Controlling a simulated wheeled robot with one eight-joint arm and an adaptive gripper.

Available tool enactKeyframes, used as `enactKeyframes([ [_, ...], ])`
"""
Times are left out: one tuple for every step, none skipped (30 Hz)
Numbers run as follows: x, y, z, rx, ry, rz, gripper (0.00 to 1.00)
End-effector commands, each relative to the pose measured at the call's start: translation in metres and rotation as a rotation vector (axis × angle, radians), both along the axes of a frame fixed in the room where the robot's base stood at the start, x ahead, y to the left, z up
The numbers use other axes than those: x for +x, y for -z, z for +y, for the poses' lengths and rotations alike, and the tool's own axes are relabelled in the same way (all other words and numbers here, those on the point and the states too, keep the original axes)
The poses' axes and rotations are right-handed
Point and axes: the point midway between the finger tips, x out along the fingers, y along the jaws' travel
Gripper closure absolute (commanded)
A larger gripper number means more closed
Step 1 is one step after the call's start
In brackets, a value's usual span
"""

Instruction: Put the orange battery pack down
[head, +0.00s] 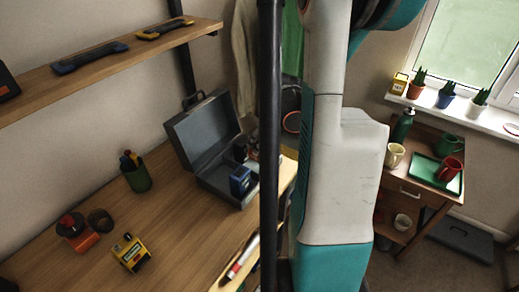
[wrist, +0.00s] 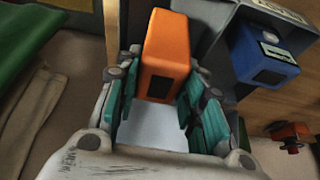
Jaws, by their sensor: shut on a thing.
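The orange battery pack (wrist: 166,50) is a block with a dark patch on its lower face. In the wrist view it sits between the teal fingers of my gripper (wrist: 162,102), which is shut on it. The pack appears beside the grey case, next to its wall; I cannot tell whether it touches anything below. In the head view my arm and a dark post hide the gripper and the pack.
An open grey toolbox (head: 203,135) stands on the wooden bench (head: 190,225), with a blue pack (head: 240,181) inside. A pen cup (head: 137,178), a yellow device (head: 130,252) and a red-knobbed item (head: 77,231) stand left. Bare bench lies between them.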

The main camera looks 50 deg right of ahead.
Motion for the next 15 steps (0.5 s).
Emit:
enactKeyframes([
  [0.000,0.009,0.000,0.000,0.000,0.000,0.99],
  [0.000,0.014,0.000,0.000,0.000,0.000,0.99],
  [0.000,0.020,0.000,0.000,0.000,0.000,0.99],
  [0.000,0.025,0.000,0.000,0.000,0.000,0.99],
  [0.000,0.029,0.000,0.000,0.000,0.000,0.99],
  [0.000,0.032,0.000,0.000,0.000,0.000,0.99],
  [0.000,0.034,0.000,0.000,0.000,0.000,0.99],
  [0.000,0.035,0.000,0.000,0.000,0.000,0.99],
  [0.000,0.034,0.000,0.000,0.000,0.000,0.99],
  [0.000,0.034,0.000,0.000,0.000,0.000,0.99],
  [0.000,0.033,0.000,0.000,0.000,0.000,0.99],
  [0.000,0.033,0.000,0.000,0.000,0.000,0.99],
  [0.000,0.033,0.000,0.000,0.000,0.000,0.99],
  [0.000,0.033,0.000,0.000,0.000,0.000,0.99],
  [0.000,0.034,0.000,0.000,0.000,0.000,0.99],
])
